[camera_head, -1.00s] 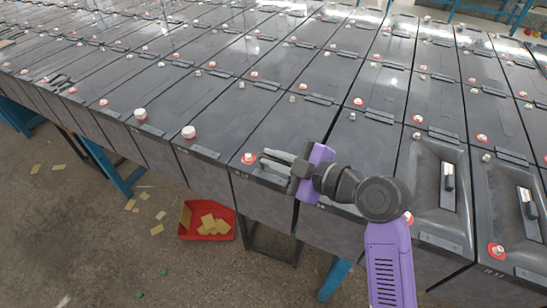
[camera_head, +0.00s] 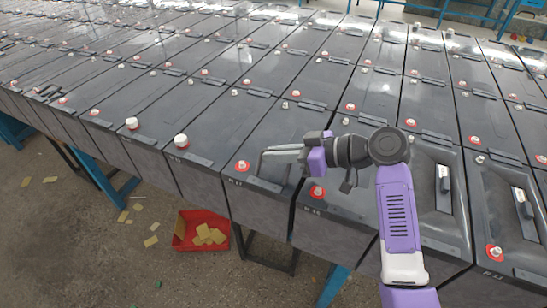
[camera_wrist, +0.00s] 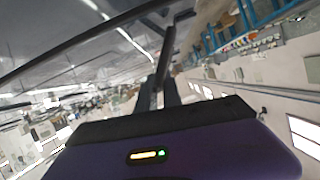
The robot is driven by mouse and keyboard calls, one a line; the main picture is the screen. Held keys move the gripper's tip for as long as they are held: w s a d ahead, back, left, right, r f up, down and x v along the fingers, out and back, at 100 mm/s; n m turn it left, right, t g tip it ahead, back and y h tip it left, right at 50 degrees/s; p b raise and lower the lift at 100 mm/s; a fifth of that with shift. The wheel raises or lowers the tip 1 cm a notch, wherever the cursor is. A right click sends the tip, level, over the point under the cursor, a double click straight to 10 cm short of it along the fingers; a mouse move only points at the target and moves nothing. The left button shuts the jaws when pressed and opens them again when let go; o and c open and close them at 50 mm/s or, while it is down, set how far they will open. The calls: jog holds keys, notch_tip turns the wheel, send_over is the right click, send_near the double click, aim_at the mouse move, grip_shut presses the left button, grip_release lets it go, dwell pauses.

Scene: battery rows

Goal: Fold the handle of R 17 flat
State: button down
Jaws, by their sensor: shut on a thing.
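My gripper (camera_head: 282,155) reaches in from the right, low over a front-row battery (camera_head: 236,148), past its red terminal. Its grey fingers are shut on a thin dark handle (camera_wrist: 166,50), which shows in the wrist view rising out from between the fingertips (camera_wrist: 158,92) towards a crossing bar at the top. In the head view the handle stands raised off the lid, partly hidden by the fingers and the purple gripper body. Its exact angle and hinge are hard to see. The label on this battery's front edge is too small to read surely.
Two on the right have dark handles (camera_head: 445,183) (camera_head: 525,212) in recessed lids. White-capped terminals (camera_head: 181,141) stand up to the left. A red bin (camera_head: 185,243) is on the floor. The space above the rows is clear.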

jog(key=shift+w+d+f+m+g+y+b, duration=0.2)
jog(key=shift+w+f+m+g+b, duration=0.3)
jog(key=shift+m, duration=0.35)
jog(key=shift+w+d+f+m+g+y+b, duration=0.1)
jog(key=shift+w+f+m+g+y+b, duration=0.25)
jog(key=shift+f+m+g+b, duration=0.4)
jog(key=shift+r, duration=0.2)
jog(key=c, duration=1.5)
grip_release()
jog(key=v, duration=0.7)
jog(key=shift+d+b, duration=0.4)
jog(key=shift+b, duration=0.05)
jog(key=shift+s+r, duration=0.1)
jog(key=shift+r, duration=0.1)
